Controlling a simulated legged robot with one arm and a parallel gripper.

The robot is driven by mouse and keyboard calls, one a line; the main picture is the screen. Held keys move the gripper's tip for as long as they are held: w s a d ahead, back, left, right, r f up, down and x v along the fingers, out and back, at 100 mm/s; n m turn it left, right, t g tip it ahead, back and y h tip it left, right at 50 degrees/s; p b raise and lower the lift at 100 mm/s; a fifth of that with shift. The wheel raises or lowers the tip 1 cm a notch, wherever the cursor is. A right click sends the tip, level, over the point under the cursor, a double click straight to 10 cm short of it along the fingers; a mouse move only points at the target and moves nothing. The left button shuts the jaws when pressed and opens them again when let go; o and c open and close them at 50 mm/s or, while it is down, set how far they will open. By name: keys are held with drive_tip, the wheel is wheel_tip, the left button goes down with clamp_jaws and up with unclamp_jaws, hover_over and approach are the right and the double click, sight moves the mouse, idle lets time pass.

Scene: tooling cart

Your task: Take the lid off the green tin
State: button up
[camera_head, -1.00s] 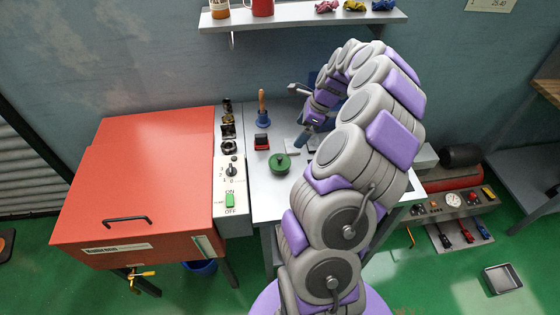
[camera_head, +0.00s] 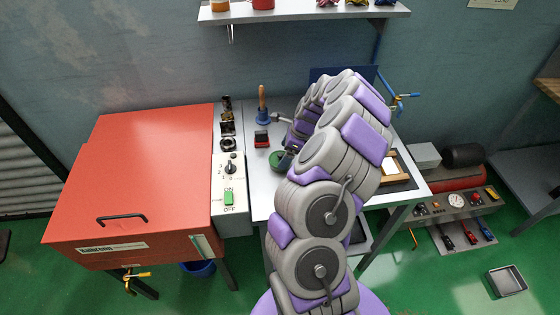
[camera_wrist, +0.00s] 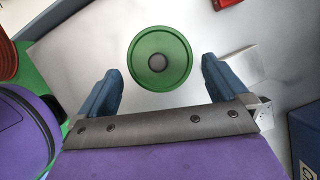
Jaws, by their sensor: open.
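The green tin with its round green lid and dark knob (camera_wrist: 158,62) sits on the metal table, seen from above in the wrist view. In the head view the green tin (camera_head: 277,159) is partly hidden behind my gripper. My gripper (camera_wrist: 162,80) is open, with its two blue fingers spread apart. The lid lies just beyond the fingertips, roughly centred between them, and nothing is held. I cannot tell the height of the fingers above the lid.
The metal table (camera_head: 260,203) has a blue-based bell with a wooden handle (camera_head: 262,105) and a red-and-black item (camera_head: 262,139) near the tin. A red cabinet (camera_head: 140,180) with a switch panel (camera_head: 229,190) stands on the left. A wooden-framed item (camera_head: 391,168) lies on the right.

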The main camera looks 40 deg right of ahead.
drive_tip(key=shift+x, duration=0.95)
drive_tip(key=c, duration=0.7)
drive_tip(key=shift+r, duration=0.15)
drive_tip(key=shift+c, duration=0.2)
